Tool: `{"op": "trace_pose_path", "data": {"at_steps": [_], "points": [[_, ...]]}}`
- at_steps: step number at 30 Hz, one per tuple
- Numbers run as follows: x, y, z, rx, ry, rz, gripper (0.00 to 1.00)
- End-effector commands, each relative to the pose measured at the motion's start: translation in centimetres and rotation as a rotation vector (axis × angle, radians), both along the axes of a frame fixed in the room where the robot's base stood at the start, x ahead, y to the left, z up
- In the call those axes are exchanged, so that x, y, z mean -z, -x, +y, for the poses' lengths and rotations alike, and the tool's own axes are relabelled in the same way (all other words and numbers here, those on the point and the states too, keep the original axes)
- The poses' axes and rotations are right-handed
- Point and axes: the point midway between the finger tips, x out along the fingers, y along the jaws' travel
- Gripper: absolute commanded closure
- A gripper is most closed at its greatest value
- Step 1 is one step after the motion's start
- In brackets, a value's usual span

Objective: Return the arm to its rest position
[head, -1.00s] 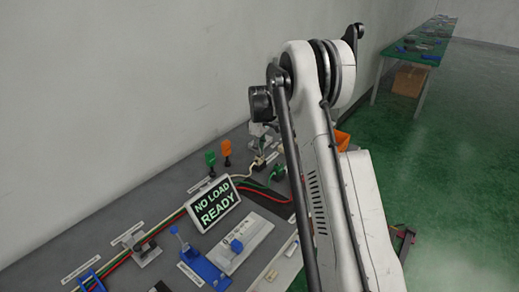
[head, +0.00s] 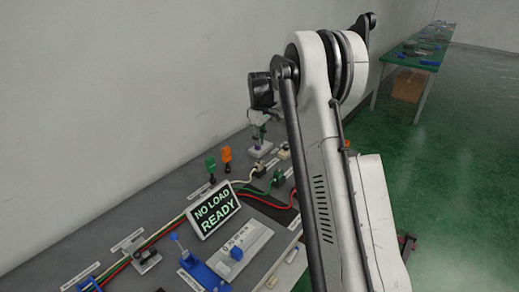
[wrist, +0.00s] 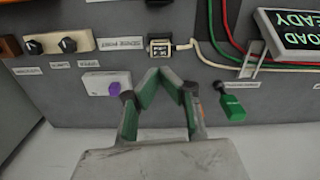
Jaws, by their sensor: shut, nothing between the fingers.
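My arm (head: 325,160) is raised in the head view, its white link crossing the middle of the picture in front of the bench. My gripper (wrist: 161,76) shows in the wrist view. Its two green-padded fingers lean together and the tips meet, with nothing held. The fingers appear above the bench, between a white box with a purple knob (wrist: 115,88) on the left and a green handle (wrist: 232,107) on the right. I cannot make out the gripper clearly in the head view.
A wall stands behind. Green floor lies open at right, with a far table (head: 405,62).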

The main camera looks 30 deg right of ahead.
Motion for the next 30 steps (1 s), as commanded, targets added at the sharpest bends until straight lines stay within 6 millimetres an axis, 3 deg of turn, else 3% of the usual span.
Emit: {"op": "trace_pose_path", "data": {"at_steps": [3, 10, 22, 26, 30], "points": [[-2.5, 0.0, 0.0, 0.0, 0.0, 0.0, 1.0], [-6.0, 0.0, 0.0, 0.0, 0.0, 0.0, 1.0], [-7.6, 0.1, 0.2, 0.002, 0.001, -0.003, 1.0], [-9.0, 1.0, 1.2, 0.016, 0.005, -0.02, 1.0], [-11.6, 3.1, 3.3, 0.052, 0.014, -0.058, 1.0]]}}
